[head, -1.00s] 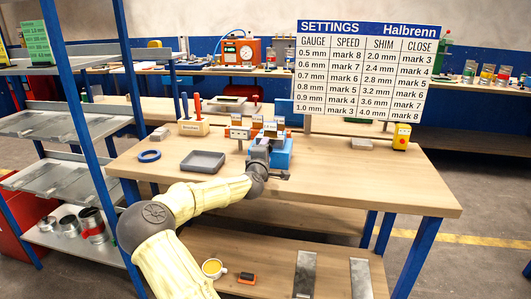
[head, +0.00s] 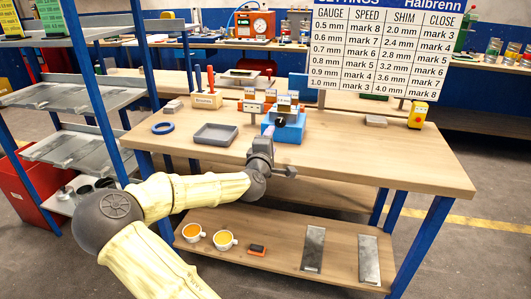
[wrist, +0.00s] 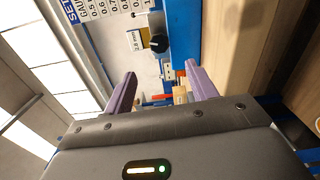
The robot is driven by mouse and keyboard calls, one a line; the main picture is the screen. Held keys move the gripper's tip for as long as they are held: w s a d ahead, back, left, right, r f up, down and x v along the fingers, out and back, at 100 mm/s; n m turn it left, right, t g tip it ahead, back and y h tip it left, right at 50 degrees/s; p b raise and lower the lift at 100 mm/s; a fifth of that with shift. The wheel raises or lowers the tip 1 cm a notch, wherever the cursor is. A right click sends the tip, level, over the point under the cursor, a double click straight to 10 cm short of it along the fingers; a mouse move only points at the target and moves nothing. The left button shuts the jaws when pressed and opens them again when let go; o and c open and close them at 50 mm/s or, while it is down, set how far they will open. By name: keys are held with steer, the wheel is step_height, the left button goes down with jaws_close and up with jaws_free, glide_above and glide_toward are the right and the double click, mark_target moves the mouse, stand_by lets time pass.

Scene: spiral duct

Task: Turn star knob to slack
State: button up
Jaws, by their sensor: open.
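A blue machine (head: 291,135) stands near the middle of the wooden table, with small label plates on top. A black knob (head: 281,122) sits on its front; I cannot make out whether it is star-shaped. The wrist view shows a black knob (wrist: 158,43) beyond my fingertips, beside a small card and the blue body (wrist: 182,35). My gripper (head: 262,137) is in front of the machine, partly hidden by its own wrist.
A grey tray (head: 214,135) and a blue ring (head: 163,128) lie left of the machine. A yellow control box (head: 417,114) stands at the right, and a settings board (head: 385,50) rises behind. The table's right front is clear. Cups (head: 224,240) and metal sheets (head: 314,249) lie on the lower shelf.

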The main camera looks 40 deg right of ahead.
steer(key=v, duration=0.6)
steer(key=shift+d+f, duration=0.1)
stand_by(0.3)
